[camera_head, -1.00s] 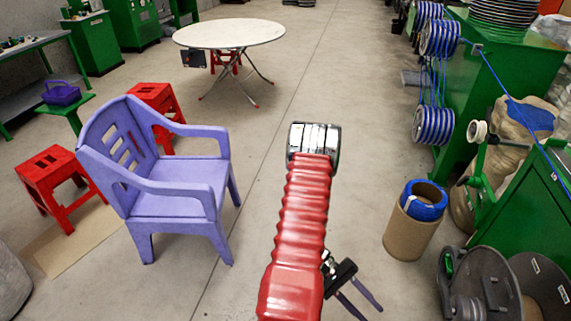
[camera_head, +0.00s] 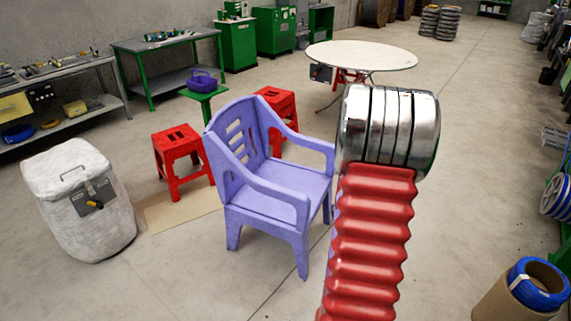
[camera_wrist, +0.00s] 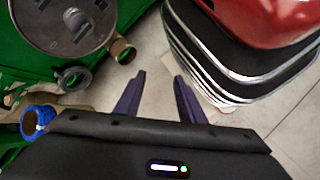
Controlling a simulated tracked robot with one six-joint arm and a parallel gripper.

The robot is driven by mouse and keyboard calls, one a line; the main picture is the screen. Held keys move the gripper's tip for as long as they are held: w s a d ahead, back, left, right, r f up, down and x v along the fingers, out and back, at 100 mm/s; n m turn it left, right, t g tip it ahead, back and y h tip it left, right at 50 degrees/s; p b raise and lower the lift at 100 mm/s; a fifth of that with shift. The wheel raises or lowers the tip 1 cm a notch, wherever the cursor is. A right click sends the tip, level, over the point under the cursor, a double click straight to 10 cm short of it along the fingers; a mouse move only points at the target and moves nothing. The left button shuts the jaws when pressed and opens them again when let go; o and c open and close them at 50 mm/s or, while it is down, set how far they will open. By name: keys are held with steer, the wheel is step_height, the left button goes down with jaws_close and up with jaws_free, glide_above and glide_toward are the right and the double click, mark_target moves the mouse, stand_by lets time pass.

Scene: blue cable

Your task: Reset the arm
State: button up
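My arm shows in the head view as a red ribbed sleeve with a thick silver banded joint at its top, right of centre. My gripper is out of sight in the head view. In the wrist view, its two dark purple fingers (camera_wrist: 159,98) stand apart with a clear gap and nothing between them. Bare grey floor shows past the fingertips. A red and black body with chrome bands, which looks like part of my own arm, fills the upper right of the wrist view close to the fingers.
A purple armchair (camera_head: 268,195) stands left of my arm, with red stools (camera_head: 178,160) beside it. A round table (camera_head: 361,55) is behind. A blue cable roll (camera_head: 538,283) on a cardboard tube (camera_head: 503,298) is at lower right. A white bin (camera_head: 80,205) stands left.

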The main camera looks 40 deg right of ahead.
steer(key=w+a+r+n+t+h, duration=0.35)
steer(key=w+a+r+t, duration=0.35)
steer(key=w+a+r, duration=0.85)
steer(key=w+a+r+n+t+y, duration=0.1)
steer(key=w+a+r+n+t, duration=0.2)
steer(key=a+r+n+t, duration=0.3)
steer(key=a+r, duration=0.5)
steer(key=a, duration=0.3)
steer(key=shift+r, duration=0.15)
